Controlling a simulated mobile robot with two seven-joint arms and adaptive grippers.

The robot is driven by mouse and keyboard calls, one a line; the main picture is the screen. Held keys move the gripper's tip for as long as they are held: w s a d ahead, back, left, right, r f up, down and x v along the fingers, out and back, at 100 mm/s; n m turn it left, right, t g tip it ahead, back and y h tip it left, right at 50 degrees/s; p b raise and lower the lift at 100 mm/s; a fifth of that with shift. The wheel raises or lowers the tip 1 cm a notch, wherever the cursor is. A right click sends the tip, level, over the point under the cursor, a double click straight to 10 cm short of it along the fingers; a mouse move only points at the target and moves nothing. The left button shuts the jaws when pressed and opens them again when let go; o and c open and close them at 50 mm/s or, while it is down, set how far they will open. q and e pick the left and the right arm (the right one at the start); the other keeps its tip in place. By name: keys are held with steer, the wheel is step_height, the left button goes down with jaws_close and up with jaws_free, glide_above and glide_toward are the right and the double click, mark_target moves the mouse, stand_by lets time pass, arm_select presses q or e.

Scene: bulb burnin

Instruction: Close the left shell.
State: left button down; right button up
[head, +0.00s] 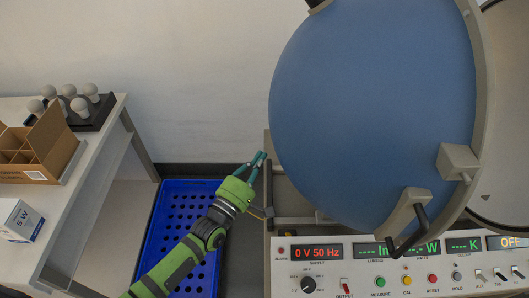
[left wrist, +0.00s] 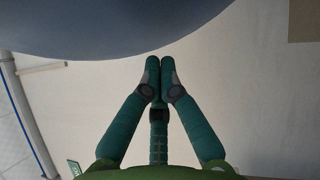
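The left shell (head: 375,110) is a large blue dome with a beige rim (head: 478,90) on its right side. A bracket with a black handle (head: 411,230) sits at its lower right. My left gripper (head: 260,158) is just left of the dome's lower left side, its teal fingers pointing up. In the left wrist view the fingertips (left wrist: 160,64) meet with nothing visible between them, and the shell's dark curved underside (left wrist: 110,22) shows above them. I cannot tell whether the fingers touch the shell. My right gripper is out of view.
A control panel (head: 400,285) with displays and knobs runs below the shell. A blue perforated crate (head: 150,262) stands under my left arm. A table (head: 85,185) at left holds a cardboard box (head: 60,140), a bulb tray (head: 98,115) and a small carton (head: 20,220).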

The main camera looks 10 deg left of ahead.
arm_select(q)
steer(key=shift+w+d+r, duration=0.15)
steer(key=shift+d, duration=0.2)
steer(key=shift+w+d+r, duration=0.15)
steer(key=shift+d, duration=0.2)
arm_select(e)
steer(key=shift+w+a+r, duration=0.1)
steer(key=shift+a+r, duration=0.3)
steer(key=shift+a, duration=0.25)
